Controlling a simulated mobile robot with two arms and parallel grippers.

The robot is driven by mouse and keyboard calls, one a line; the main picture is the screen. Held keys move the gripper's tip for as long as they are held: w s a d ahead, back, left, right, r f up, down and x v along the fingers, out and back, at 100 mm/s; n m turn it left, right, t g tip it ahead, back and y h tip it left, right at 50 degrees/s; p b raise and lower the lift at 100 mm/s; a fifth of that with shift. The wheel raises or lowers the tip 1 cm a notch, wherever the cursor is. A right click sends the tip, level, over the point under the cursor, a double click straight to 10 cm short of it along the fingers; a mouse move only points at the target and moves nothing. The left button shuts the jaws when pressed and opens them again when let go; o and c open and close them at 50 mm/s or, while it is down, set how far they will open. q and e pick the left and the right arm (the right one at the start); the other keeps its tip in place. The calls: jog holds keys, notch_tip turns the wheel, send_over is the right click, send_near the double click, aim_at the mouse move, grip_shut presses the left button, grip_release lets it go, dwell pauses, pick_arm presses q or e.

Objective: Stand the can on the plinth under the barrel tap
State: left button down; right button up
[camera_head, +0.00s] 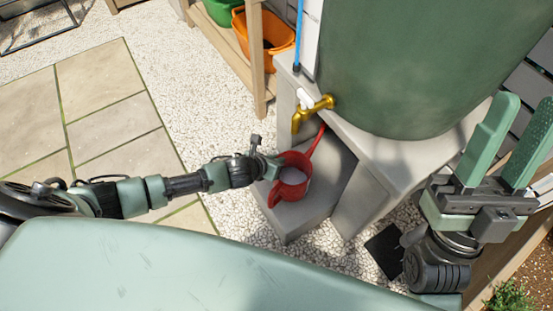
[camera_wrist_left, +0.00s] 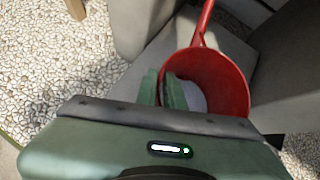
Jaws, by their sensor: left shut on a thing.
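My left gripper (camera_head: 277,169) is shut on the can's near left side. In the left wrist view the fingers (camera_wrist_left: 168,92) are at the rim of the can (camera_wrist_left: 225,75), one inside it. My right gripper (camera_head: 512,140) is raised at the right, open and empty.
The green barrel (camera_head: 405,60) stands on a grey stand (camera_head: 385,160) whose legs flank the plinth. A wooden shelf (camera_head: 258,55) with an orange tub (camera_head: 262,38) is behind. White gravel (camera_head: 205,95) and paving (camera_head: 100,110) lie clear to the left.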

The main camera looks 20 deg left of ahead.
pick_arm(q)
jog(key=c, duration=1.5)
grip_release()
